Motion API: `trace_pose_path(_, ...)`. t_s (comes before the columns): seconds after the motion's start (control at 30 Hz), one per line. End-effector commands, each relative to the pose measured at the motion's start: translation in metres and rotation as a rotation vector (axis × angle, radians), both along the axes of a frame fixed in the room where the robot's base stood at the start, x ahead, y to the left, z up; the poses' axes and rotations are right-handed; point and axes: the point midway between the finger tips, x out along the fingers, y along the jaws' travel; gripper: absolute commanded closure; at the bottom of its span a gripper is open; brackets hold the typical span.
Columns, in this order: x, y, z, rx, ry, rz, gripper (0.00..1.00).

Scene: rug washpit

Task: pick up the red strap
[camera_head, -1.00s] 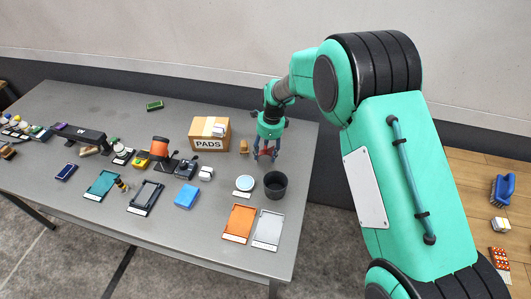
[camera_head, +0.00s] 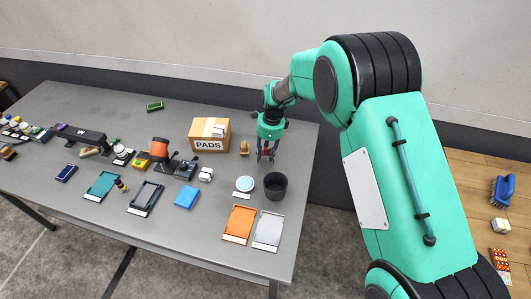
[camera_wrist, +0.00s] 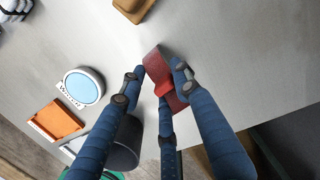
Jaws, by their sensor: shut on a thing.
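The red strap (camera_wrist: 157,68) shows in the wrist view between the fingers of my gripper (camera_wrist: 156,84). It looks like a folded red band, and the fingers cover part of it. My gripper is shut on it. In the head view my gripper (camera_head: 266,154) points down over the right part of the grey table, behind the dark cup. The strap is hardly visible there, mostly hidden by the fingers. I cannot tell whether it still touches the table.
A dark cup (camera_head: 275,187) stands just in front of my gripper, beside a round light-blue dish (camera_head: 244,184). A PADS box (camera_head: 209,135) and a small brown item (camera_head: 244,148) are to the left. Orange (camera_head: 238,223) and grey (camera_head: 268,231) trays lie near the front edge.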

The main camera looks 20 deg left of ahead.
Motion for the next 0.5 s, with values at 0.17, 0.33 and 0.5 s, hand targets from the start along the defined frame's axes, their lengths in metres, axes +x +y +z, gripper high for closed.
trace_pose_path(0.17, 0.000, 0.000, 0.003, 0.000, -0.001, 0.000, 0.86)
trace_pose_path(0.33, 0.000, 0.000, 0.015, 0.000, -0.001, 0.000, 0.86)
trace_pose_path(0.5, 0.001, 0.000, 0.039, 0.000, -0.002, 0.000, 0.86)
